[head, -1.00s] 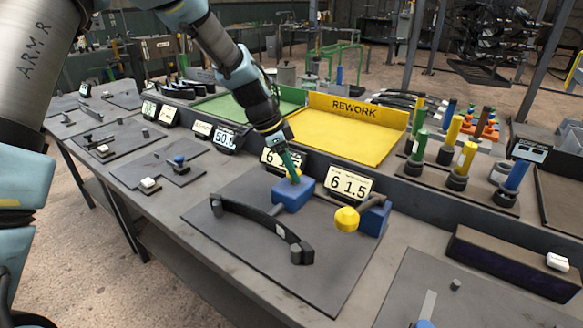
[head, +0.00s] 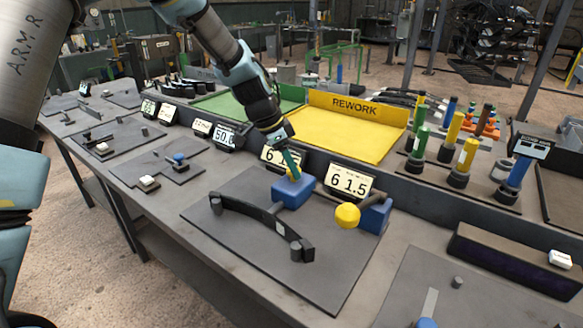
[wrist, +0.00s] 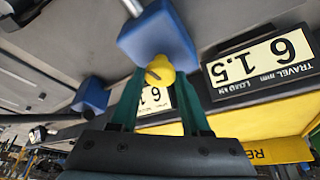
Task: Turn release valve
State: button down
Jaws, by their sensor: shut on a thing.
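A yellow knob (wrist: 161,75) sits at the face of a blue block (wrist: 158,36) in the wrist view. My gripper (wrist: 160,88) has its two green fingers on either side of this knob and is shut on it. In the head view my gripper (head: 291,163) reaches down to the same blue block (head: 293,192), and the knob (head: 291,174) is partly hidden by the fingers. A second yellow knob (head: 347,215) stands out from another blue block (head: 375,216) to the right, apart from the gripper. No label shows which is the release valve.
A display reading 6 1.5 (head: 351,181) stands behind the blocks; another (head: 281,157) is partly covered by my gripper. A dark curved bar (head: 256,219) lies on the grey plate in front. The yellow REWORK tray (head: 350,137) and upright coloured posts (head: 466,154) are behind.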

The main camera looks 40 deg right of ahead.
aim_at(298, 192)
jog(key=n+t+b, duration=0.1)
jog(key=n+b, duration=0.1)
jog(key=n, duration=0.1)
jog(key=shift+s+h, duration=0.15)
jog(key=shift+h, duration=0.15)
jog(key=n+t, duration=0.1)
jog(key=n, duration=0.1)
jog(key=n+t, duration=0.1)
jog(key=n, duration=0.1)
jog(key=shift+s+r+n, duration=0.1)
jog(key=shift+s+n, duration=0.05)
jog(key=shift+n, duration=0.25)
jog(key=n+t+p, duration=0.1)
jog(key=n, duration=0.1)
jog(key=n+y+p, duration=0.1)
jog(key=n+p, duration=0.1)
jog(key=n, duration=0.1)
jog(key=shift+s+d+r+t, duration=0.1)
jog(key=shift+s+r+t, duration=0.05)
jog(key=shift+t, duration=0.25)
jog(key=shift+n+t+y+p, duration=0.55)
jog(key=shift+n+p, duration=1)
jog(key=shift+n, duration=0.35)
jog(key=shift+f, duration=0.2)
jog(key=shift+c, duration=1.8)
grip_release()
jog(key=b+v, duration=0.2)
jog(key=v, duration=0.8)
jog(key=shift+r, duration=0.4)
